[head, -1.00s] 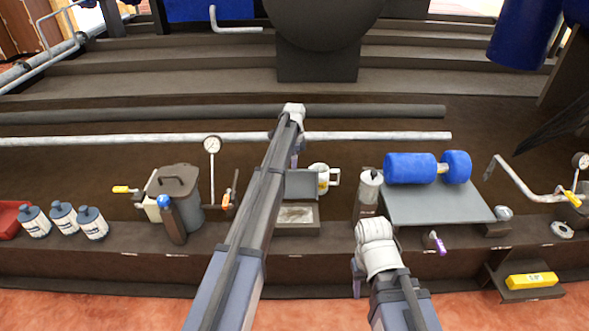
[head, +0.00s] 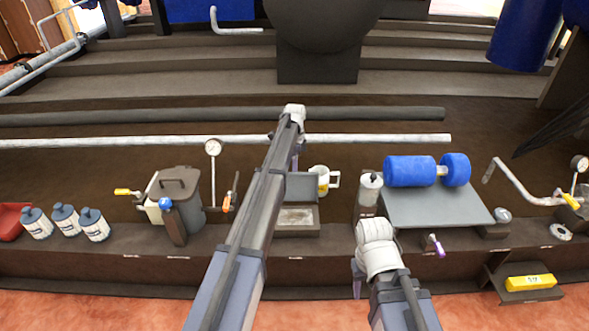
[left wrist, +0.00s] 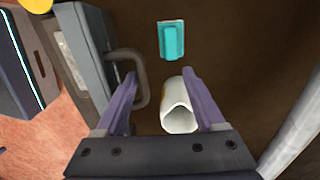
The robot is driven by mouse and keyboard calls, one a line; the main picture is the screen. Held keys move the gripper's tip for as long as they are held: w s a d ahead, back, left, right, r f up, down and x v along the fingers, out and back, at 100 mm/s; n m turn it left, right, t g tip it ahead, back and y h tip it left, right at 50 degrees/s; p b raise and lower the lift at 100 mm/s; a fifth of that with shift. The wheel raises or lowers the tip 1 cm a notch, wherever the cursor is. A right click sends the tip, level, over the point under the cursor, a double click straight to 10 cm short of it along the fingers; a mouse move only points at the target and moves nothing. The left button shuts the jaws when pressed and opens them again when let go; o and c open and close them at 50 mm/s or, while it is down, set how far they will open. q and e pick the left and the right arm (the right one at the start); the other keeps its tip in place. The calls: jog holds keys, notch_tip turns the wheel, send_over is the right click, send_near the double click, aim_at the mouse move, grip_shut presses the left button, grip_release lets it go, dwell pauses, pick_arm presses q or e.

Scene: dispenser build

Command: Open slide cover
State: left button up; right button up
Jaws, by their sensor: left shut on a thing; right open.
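A grey cover panel (head: 301,187) stands upright over a low base (head: 298,231) with a pale inset, in the middle of the head view. In the left wrist view a grey panel (left wrist: 88,55) shows at the upper left, with a dark loop handle (left wrist: 143,88). My left gripper (left wrist: 160,75) is at this handle, one purple finger in its loop and the bar between the fingers. In the head view my own arm partly hides it. My right gripper (head: 358,280) is open and empty, in front of the grey table.
A lidded bin (head: 182,184) and gauge (head: 213,147) stand left. A grey table (head: 435,209) holds a blue roller (head: 410,170) at right.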

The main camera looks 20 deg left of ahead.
notch_tip(320, 180, up, 7)
jog(key=p, duration=0.6)
jog(key=shift+f, duration=0.15)
